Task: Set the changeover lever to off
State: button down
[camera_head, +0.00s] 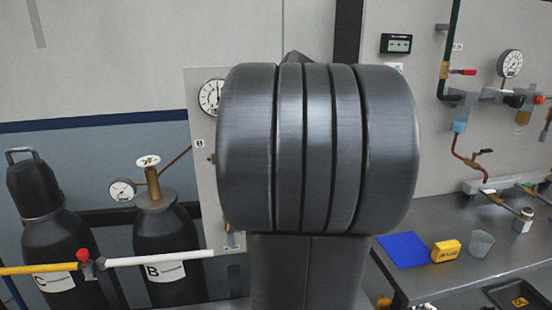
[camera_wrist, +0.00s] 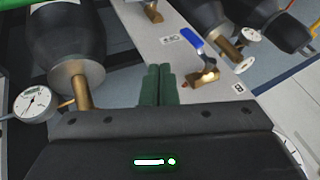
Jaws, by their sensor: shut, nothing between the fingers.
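A blue-handled lever (camera_wrist: 192,41) shows in the wrist view on a brass fitting (camera_wrist: 203,79) on a pale panel (camera_wrist: 225,98). I take it to be the changeover lever. Its handle slants up and left in the picture from a bright pivot. A small label (camera_wrist: 168,40) with unclear text is left of the handle. My gripper (camera_wrist: 159,70) has its dark green fingers together and empty, left of the brass fitting and apart from the lever. In the head view my own arm covers the middle, so the lever and gripper are hidden there.
Dark cylinders (camera_head: 165,245) with a gauge (camera_head: 122,190) stand left. A yellow and white bar (camera_head: 160,257) crosses in front. Another gauge (camera_head: 210,97) sits on the panel (camera_head: 197,82). The bench (camera_head: 465,270) at right holds a blue mat (camera_head: 403,249) and yellow box (camera_head: 446,251).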

jog(key=a+f, duration=0.6)
jog(key=a, duration=0.1)
jog(key=shift+w+a+p, duration=0.25)
jog(key=shift+a+p, duration=0.05)
jog(key=shift+p, duration=0.15)
jog(key=shift+s+a+f, duration=0.15)
jog(key=shift+a, duration=0.35)
jog(key=shift+d, duration=0.1)
